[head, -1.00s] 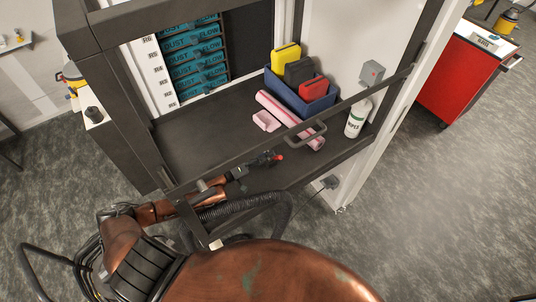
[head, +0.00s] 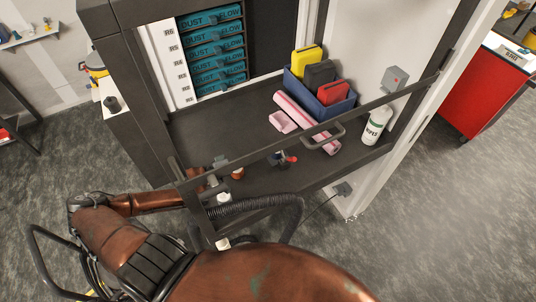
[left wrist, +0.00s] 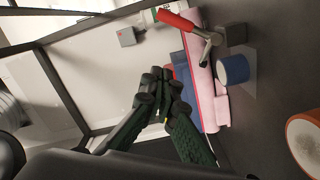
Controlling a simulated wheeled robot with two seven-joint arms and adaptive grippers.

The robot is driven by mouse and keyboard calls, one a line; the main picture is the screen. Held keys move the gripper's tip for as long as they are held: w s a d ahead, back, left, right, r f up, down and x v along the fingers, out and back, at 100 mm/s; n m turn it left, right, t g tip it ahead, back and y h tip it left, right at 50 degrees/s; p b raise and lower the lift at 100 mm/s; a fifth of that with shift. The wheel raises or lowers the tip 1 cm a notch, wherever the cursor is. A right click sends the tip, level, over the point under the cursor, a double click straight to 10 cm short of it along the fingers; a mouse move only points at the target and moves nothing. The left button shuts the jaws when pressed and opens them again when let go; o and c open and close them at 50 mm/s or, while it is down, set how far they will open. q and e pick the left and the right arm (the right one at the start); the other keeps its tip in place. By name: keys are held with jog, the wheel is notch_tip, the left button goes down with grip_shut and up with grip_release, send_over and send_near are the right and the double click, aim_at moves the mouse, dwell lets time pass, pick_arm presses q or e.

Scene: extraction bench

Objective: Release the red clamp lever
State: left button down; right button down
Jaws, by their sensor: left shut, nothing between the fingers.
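The red clamp lever (left wrist: 178,19) is at the top of the left wrist view, joined to a metal clamp arm (left wrist: 208,45) beside a dark block (left wrist: 232,34). In the head view the lever (head: 291,159) is a small red piece above the dark bench surface. My left gripper (left wrist: 160,88) is shut and empty, apart from the lever in the wrist picture. In the head view its fingers are mostly hidden behind the front rail. I cannot tell whether the clamp is locked. My right gripper is not in view.
A dark front rail with a handle (head: 325,134) crosses before the bench. A blue cylinder (left wrist: 233,69) stands near the clamp. A black hose (head: 255,206) curves below the rail.

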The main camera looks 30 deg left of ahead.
pick_arm(q)
jog(key=shift+w+a+r+m+g+h+b, duration=0.95)
jog(key=shift+w+r+m+g+b, duration=0.5)
jog(key=shift+w+m+g+b, duration=1.1)
jog(key=shift+n+g, duration=0.25)
jog(key=p+x, duration=0.2)
jog(key=x, duration=0.8)
jog(key=shift+s+d+r, duration=0.1)
jog(key=shift+d+r, duration=0.05)
jog(key=shift+d, duration=0.05)
jog(key=shift+s+d+f+p, duration=0.5)
jog(key=shift+s+d+f, duration=0.1)
jog(key=shift+s+f, duration=0.25)
jog(key=shift+s+d+f, duration=0.3)
jog(key=shift+s+f, duration=0.1)
jog(key=shift+s, duration=0.05)
